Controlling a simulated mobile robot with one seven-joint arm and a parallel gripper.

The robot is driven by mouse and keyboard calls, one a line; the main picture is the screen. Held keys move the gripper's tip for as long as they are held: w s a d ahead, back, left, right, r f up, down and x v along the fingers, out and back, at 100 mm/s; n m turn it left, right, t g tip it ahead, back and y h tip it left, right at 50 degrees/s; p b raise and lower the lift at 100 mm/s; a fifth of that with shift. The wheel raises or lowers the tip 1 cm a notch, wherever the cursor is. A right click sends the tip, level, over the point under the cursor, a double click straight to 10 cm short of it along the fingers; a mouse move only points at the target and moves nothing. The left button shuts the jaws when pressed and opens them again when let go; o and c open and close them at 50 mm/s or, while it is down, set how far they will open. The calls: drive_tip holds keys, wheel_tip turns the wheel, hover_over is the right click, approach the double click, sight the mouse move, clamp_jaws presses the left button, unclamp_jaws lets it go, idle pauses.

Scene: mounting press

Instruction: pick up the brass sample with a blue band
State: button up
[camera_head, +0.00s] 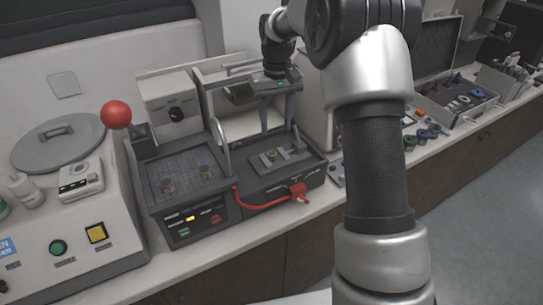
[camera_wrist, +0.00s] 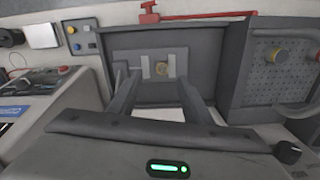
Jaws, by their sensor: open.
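My gripper (camera_head: 277,118) is open and empty above the clamp.
A red handle (camera_head: 297,190) lies along the press's front edge. A curved grey bar (camera_head: 219,140) rises between plate and clamp. A red-knobbed lever (camera_head: 116,115) stands at the left. An open case (camera_head: 455,98) and several coloured parts lie on the right counter.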

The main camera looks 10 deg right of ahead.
hover_over(272, 154)
drive_tip(key=f, duration=0.3)
drive_tip(key=s+f, duration=0.1)
drive_tip(key=f, duration=0.1)
drive_tip(key=shift+d+f, duration=0.25)
drive_tip(key=shift+d, duration=0.15)
drive_tip(key=f, duration=0.3)
drive_tip(key=w+a+f+p, duration=0.1)
drive_tip(key=shift+w+f, duration=0.1)
drive_tip(key=shift+f, duration=0.25)
drive_tip(key=shift+d+f, duration=0.1)
drive_tip(key=shift+f, duration=0.25)
clamp_jaws()
